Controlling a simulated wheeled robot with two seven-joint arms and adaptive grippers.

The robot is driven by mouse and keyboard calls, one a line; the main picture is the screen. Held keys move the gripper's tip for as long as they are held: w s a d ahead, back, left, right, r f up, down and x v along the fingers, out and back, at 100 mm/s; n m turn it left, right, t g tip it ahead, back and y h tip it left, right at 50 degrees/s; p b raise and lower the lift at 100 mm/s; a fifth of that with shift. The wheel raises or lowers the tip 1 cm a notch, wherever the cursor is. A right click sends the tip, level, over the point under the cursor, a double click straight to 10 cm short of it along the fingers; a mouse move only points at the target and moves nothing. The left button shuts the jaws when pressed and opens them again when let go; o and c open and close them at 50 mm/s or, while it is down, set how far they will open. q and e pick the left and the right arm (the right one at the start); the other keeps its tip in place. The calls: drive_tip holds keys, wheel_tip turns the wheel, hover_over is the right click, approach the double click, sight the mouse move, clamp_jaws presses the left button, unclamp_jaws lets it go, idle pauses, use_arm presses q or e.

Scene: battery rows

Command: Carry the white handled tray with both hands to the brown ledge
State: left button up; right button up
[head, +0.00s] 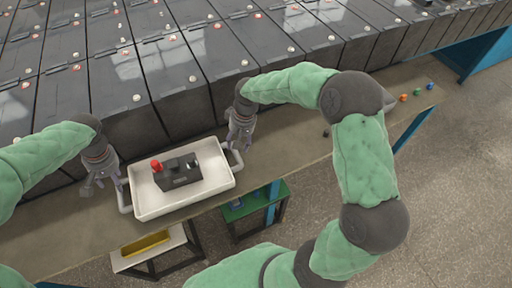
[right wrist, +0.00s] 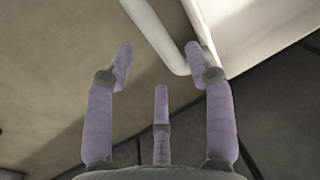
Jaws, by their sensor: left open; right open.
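The white handled tray (head: 213,192) lies in front of the battery rows, over the brown ledge (head: 300,130), and holds a dark box with a red knob (head: 180,172). My left gripper (head: 97,187) is open beside the tray's left handle (head: 124,198). My right gripper (head: 238,143) is open above the right handle (head: 236,161). In the right wrist view, the white handle (right wrist: 155,35) shows beyond and between the open fingers (right wrist: 160,62), with the tray (right wrist: 238,25) to the right. I cannot tell whether either gripper touches a handle.
Dark battery blocks (head: 120,85) stand in rows behind the ledge. Small orange (head: 404,97), green (head: 417,92) and blue (head: 430,86) items sit at the ledge's right end. A white stand with a yellow tray (head: 145,243) and a green stand (head: 262,205) are below in front.

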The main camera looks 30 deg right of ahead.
wheel_tip(320, 180, up, 6)
drive_tip(key=d, duration=0.1)
drive_tip(key=shift+d+r, duration=0.15)
use_arm(q)
drive_tip(key=a, duration=0.6)
drive_tip(key=shift+p, duration=0.4)
use_arm(e)
drive_tip(key=shift+r, duration=0.4)
use_arm(q)
drive_tip(key=shift+r+p, duration=0.75)
use_arm(e)
drive_tip(key=d, duration=0.6)
idle(0.4)
